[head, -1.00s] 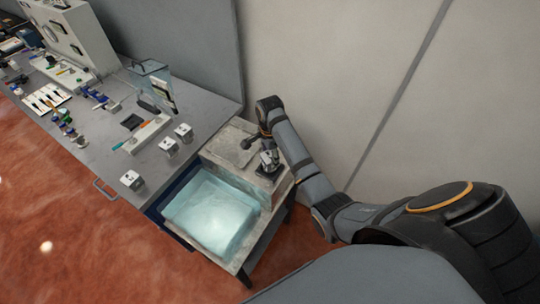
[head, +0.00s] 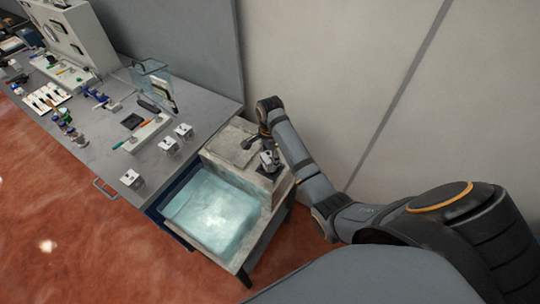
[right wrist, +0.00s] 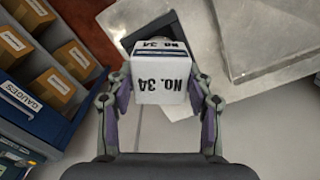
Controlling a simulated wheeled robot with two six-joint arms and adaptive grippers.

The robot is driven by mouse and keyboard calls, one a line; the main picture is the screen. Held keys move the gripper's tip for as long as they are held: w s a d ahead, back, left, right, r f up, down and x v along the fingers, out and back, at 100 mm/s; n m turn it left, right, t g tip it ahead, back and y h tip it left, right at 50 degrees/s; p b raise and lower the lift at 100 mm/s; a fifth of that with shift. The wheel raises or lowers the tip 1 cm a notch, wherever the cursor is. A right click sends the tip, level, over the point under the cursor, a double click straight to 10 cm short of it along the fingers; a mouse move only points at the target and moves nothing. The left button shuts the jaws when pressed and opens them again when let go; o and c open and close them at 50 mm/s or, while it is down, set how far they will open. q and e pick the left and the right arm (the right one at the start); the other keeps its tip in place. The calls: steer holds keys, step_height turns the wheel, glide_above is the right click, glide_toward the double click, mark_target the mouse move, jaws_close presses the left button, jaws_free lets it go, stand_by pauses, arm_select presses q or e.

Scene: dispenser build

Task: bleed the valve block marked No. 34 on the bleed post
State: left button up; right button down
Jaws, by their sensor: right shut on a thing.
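My right gripper (right wrist: 160,100) is shut on a white valve block (right wrist: 160,84). The label "NO. 34" shows on the block in the right wrist view, with a dark part just beyond it. In the head view my right gripper (head: 268,158) holds the small block at the back right of the water basin (head: 240,262), above its stone-like rim. I cannot tell whether the block is touching or seated on anything beneath it. I cannot make out the bleed post. My left gripper is not in view.
Three similar white blocks, one at the front edge (head: 131,178) and two farther back (head: 184,131), stand on the grey bench (head: 205,103). Tools and a clear panel (head: 152,77) are farther along. A wall is close behind. Boxes by a "GAUGES" label (right wrist: 17,96) show at the left of the wrist view.

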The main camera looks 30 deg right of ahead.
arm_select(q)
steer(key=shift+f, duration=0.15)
arm_select(e)
steer(key=shift+f, duration=0.35)
steer(key=c, duration=0.8)
jaws_free()
